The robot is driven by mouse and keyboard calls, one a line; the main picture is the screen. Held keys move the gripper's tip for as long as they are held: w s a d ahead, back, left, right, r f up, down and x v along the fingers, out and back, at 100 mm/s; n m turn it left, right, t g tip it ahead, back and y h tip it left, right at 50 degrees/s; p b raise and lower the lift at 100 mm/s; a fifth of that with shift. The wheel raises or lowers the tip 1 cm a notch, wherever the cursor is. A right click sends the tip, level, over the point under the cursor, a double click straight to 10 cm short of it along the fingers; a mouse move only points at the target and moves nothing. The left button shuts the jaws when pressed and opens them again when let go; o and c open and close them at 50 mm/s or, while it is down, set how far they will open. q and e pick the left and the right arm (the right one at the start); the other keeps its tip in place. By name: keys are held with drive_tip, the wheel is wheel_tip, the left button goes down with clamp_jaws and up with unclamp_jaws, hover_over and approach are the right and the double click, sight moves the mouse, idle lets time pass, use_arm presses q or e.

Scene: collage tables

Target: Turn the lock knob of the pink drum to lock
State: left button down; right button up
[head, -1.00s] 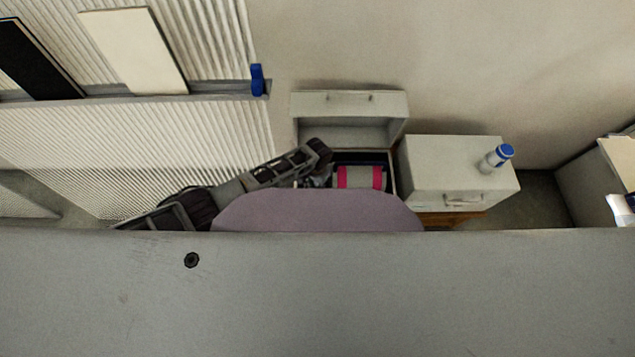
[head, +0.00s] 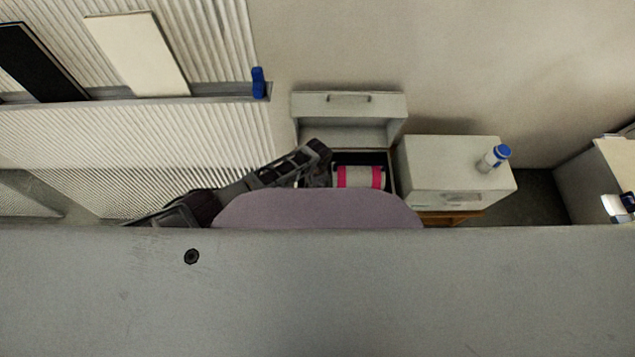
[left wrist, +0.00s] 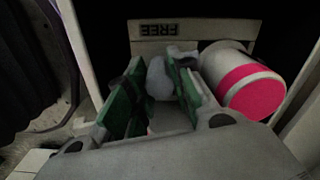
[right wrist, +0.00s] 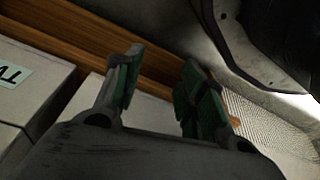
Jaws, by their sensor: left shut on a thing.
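The drum (head: 350,178), white with pink bands, sits inside an open grey box in the head view. In the left wrist view the drum (left wrist: 232,72) is at the right, its pink band facing me. A pale grey lock knob (left wrist: 157,72) stands left of the drum, before a plate marked FREE (left wrist: 163,29), which appears upside down. My left gripper (left wrist: 160,88) is shut on the knob, one green-padded finger on each side. Its fingertips are hard to make out in the head view. My right gripper (right wrist: 160,82) is open and empty, away from the drum.
The box's lid (head: 348,105) stands raised behind the drum. A closed pale case (head: 450,165) with a blue-capped bottle (head: 493,158) on top is close on the right. A wooden edge (right wrist: 70,42) and pale boxes (right wrist: 30,85) lie near my right gripper.

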use_arm(q)
drive_tip(key=shift+m, duration=1.5)
drive_tip(key=c, duration=1.2)
unclamp_jaws()
drive_tip(key=shift+r, duration=0.15)
wheel_tip(320, 180, up, 12)
